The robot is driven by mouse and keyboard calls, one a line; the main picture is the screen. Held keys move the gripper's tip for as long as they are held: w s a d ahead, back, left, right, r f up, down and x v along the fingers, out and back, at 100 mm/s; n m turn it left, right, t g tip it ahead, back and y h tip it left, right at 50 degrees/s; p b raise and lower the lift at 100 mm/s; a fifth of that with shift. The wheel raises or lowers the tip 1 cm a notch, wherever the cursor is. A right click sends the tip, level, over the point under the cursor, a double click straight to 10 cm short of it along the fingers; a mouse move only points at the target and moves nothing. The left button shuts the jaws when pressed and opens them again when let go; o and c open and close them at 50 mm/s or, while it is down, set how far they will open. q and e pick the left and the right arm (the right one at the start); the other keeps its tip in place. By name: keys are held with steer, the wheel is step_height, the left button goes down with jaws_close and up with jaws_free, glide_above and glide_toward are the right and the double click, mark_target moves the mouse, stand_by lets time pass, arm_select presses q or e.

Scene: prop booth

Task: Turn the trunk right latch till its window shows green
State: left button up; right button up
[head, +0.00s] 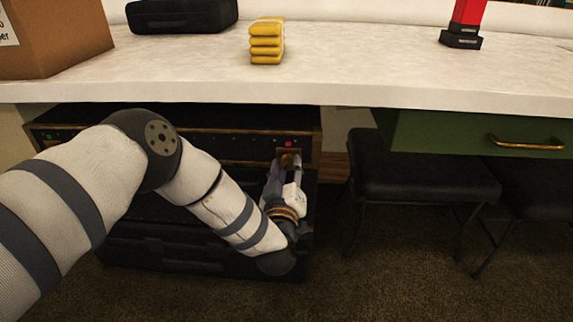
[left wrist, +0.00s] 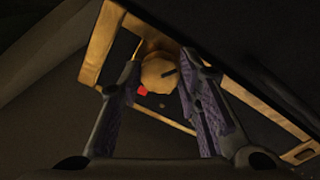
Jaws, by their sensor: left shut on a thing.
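The dark trunk (head: 215,147) with brass edges sits under the counter. Its right latch (head: 289,157) is a brass knob on the front, near the right end. The small window just above the latch (head: 289,143) shows red. My left gripper (head: 288,168) is at the latch, shut on it. In the left wrist view the round brass latch knob (left wrist: 158,72) is between the two fingers of my left gripper (left wrist: 160,64). The red window (left wrist: 142,91) shows beside the knob there. My right gripper is not in view.
The white counter (head: 360,75) overhangs the trunk. A yellow stack (head: 266,42), a cardboard box (head: 60,40) and a black case (head: 180,15) stand on it. A black stool (head: 420,170) and a green drawer (head: 480,135) are to the right.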

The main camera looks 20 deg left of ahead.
arm_select(q)
steer(key=n+p, duration=0.1)
steer(key=n, duration=0.4)
steer(key=shift+d+n, duration=0.1)
steer(key=shift+n, duration=0.2)
stand_by(0.4)
steer(key=o, duration=1.1)
steer(key=shift+o, duration=0.2)
steer(key=v, duration=1.2)
